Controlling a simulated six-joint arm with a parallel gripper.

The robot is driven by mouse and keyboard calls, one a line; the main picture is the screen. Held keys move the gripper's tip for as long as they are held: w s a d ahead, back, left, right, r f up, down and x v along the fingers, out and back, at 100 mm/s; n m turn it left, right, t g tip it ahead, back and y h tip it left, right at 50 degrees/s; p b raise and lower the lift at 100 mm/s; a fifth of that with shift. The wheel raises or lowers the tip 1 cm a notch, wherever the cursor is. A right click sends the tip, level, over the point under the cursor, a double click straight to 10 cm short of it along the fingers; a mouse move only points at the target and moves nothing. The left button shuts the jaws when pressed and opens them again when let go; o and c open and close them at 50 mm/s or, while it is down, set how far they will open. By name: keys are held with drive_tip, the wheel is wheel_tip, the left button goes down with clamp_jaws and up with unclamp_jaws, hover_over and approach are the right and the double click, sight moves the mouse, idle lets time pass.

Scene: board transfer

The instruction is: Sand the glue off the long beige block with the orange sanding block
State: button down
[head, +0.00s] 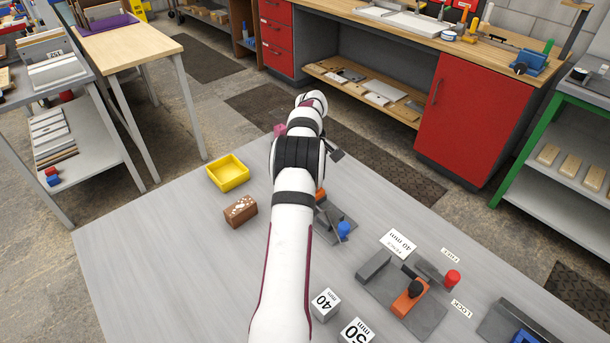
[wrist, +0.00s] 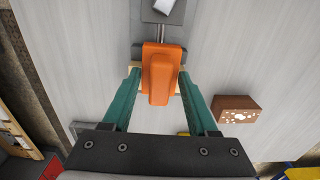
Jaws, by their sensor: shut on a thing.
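An orange block with a raised grip, which looks like the sanding block (wrist: 160,78), is between the green fingers of my gripper (wrist: 160,75) in the wrist view. The fingers are shut on it. Small beige edges (wrist: 135,66) show beside the fingertips, partly under the orange block; I cannot tell whether they are the long beige block. A dark bar and rod adjoin its far side. In the head view my arm hides the gripper, and a bit of orange (head: 320,194) shows at its right side. A brown block with white spots (head: 240,211) lies left of the arm.
A yellow tray (head: 229,173) stands at the table's far left. A grey fixture with a blue knob (head: 344,229) is right of my arm. Another fixture with a red knob (head: 453,277) and marked cubes (head: 325,304) are nearer. The table's left front (head: 150,270) is clear.

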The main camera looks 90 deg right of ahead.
drive_tip(key=shift+r, duration=4.1)
drive_tip(key=shift+w, duration=0.15)
